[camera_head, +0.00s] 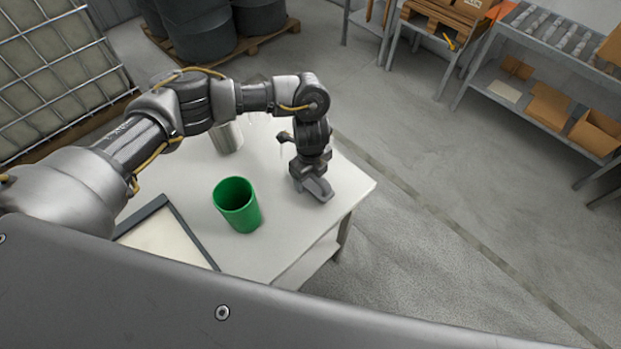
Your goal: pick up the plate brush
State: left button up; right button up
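My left gripper (314,183) reaches down from above to the right part of the white table (285,225), near its right corner. A grey flat shape shows at its lower end. I cannot tell whether that is only its fingers or also part of a plate brush, nor whether the fingers are open or shut. I cannot make out a plate brush anywhere else in view. My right gripper is not in view.
A green cup (237,206) stands upright left of the gripper. A metal cup (228,138) stands behind, partly hidden by my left arm. A dark-framed tray (185,228) lies at the table's left. Shelves with cardboard boxes (548,105) stand at the right, beyond open floor.

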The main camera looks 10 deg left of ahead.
pick_arm(q)
jog(key=c, duration=0.9)
jog(key=shift+w+r, duration=0.15)
jog(key=shift+r, duration=0.45)
jog(key=r, duration=0.2)
jog(key=shift+s+r, duration=0.2)
jog(key=shift+r, duration=0.1)
jog(key=s+a+r+b, duration=0.1)
jog(key=s+r+b, duration=0.1)
jog(key=s+r, duration=0.7)
jog(key=s, duration=0.4)
jog(key=shift+s+a, duration=0.3)
jog(key=shift+s, duration=0.05)
jog(key=shift+r, duration=0.1)
